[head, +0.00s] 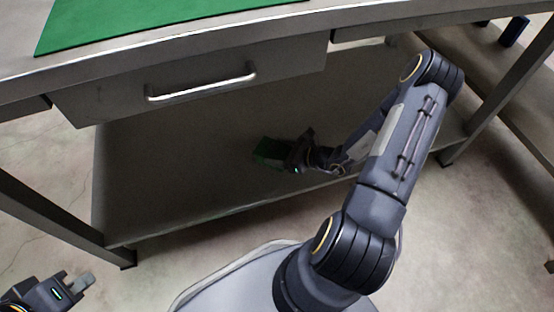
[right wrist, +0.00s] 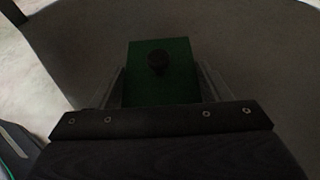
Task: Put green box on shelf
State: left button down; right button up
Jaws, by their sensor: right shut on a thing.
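The green box (head: 269,149) is low under the workbench, over the dark lower shelf (head: 200,180). My right gripper (head: 285,155) is shut on it. In the right wrist view the green box (right wrist: 160,72) sits between the two fingers (right wrist: 161,88), with a dark round knob on its face. I cannot tell whether the box touches the shelf.
The bench has a drawer with a metal handle (head: 202,84) above the shelf and a green mat (head: 170,20) on top. Bench legs (head: 60,220) stand at the sides. Another bench with a dark blue object (head: 514,31) is at the right. My right arm reaches under the bench top.

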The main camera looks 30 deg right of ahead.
aim_at(277, 156)
jog(key=shift+w+f, duration=0.4)
jog(key=shift+f, duration=0.05)
jog(key=f, duration=0.1)
jog(key=f+b, duration=0.2)
jog(key=f, duration=0.1)
jog(key=shift+w, duration=0.3)
jog(key=shift+r, duration=0.15)
jog(key=o, duration=1)
